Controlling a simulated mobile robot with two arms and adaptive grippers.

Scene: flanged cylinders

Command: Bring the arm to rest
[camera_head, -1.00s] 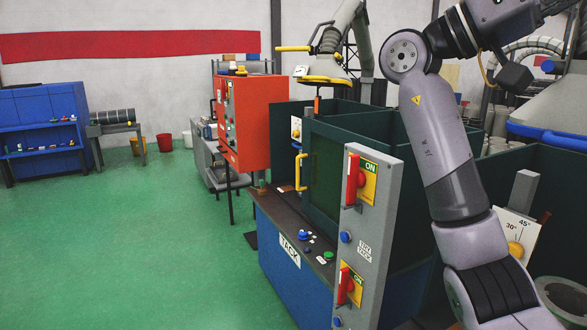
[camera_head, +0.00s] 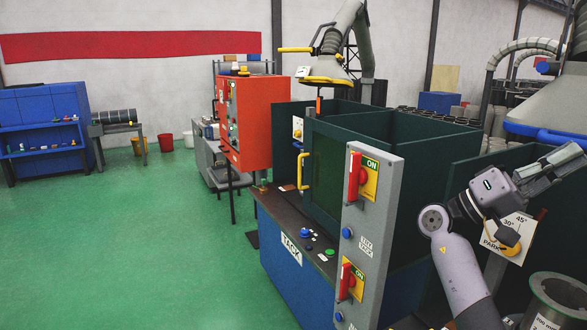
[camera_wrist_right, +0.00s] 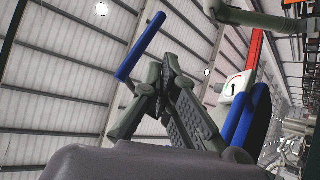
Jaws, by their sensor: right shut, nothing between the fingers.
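My right arm comes up from the lower right in the head view, with its elbow bent and its forearm reaching right. My right gripper (camera_head: 568,156) points to the right and a little up, in front of the dark green partition. In the right wrist view its grey-green fingers (camera_wrist_right: 167,75) are shut together with nothing between them, and they point up toward the ceiling. A blue bar shows beyond them. My left gripper is in neither view.
A white PARK dial plate (camera_head: 520,224) with angle marks stands behind my wrist, partly hidden. A hood with a blue rail (camera_head: 545,132) hangs above my gripper. A grey post (camera_head: 366,220) with red levers stands left of my arm. The green floor at left is clear.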

